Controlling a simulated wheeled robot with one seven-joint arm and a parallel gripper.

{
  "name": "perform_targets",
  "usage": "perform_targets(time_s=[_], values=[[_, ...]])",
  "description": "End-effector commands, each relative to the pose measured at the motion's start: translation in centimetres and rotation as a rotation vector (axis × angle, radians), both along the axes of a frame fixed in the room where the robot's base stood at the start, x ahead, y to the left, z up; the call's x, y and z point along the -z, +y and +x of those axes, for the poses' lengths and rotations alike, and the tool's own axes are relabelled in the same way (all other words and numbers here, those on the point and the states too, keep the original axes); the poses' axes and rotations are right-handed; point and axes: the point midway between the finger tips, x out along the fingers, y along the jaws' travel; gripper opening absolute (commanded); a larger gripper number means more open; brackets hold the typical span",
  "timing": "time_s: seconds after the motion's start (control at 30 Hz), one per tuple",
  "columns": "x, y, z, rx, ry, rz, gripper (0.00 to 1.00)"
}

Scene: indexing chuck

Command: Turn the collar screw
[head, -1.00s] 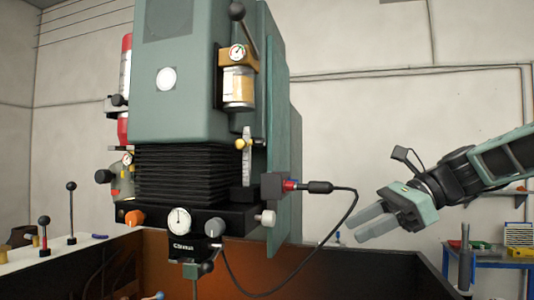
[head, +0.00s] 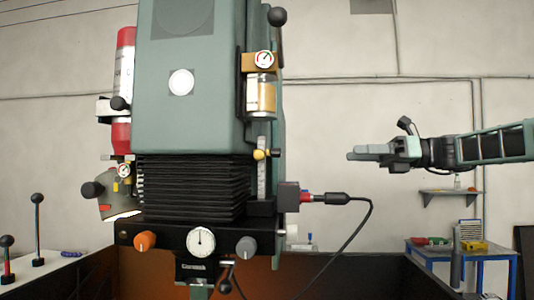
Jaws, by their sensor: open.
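The green machine head (head: 187,80) hangs at the left and middle of the head view. Under its black bellows (head: 192,188) is a black block carrying an orange knob (head: 145,240), a white dial (head: 201,241) and a grey knob (head: 246,246). I cannot tell which part is the collar screw; the lower parts are cut off by the bottom edge. My gripper (head: 353,155) is in the air to the right of the machine, fingers pointing left at it. It is open, seen side-on, and appears empty and apart from everything.
A black cable (head: 364,230) loops from a connector on the machine's right side, below my gripper. A blue table (head: 462,252) with small bins stands at the back right. Levers (head: 38,230) rise at the left. The air between my gripper and the machine is clear.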

Motion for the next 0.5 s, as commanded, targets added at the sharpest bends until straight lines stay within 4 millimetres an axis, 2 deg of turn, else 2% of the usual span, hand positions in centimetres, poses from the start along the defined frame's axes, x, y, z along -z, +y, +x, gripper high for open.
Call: perform_targets(time_s=[0.17,0.5], values=[[-0.2,1.6,-0.1,-0.004,0.002,0.002,0.41],[-0.4,8.5,-0.2,-0.005,0.003,0.000,0.41]])
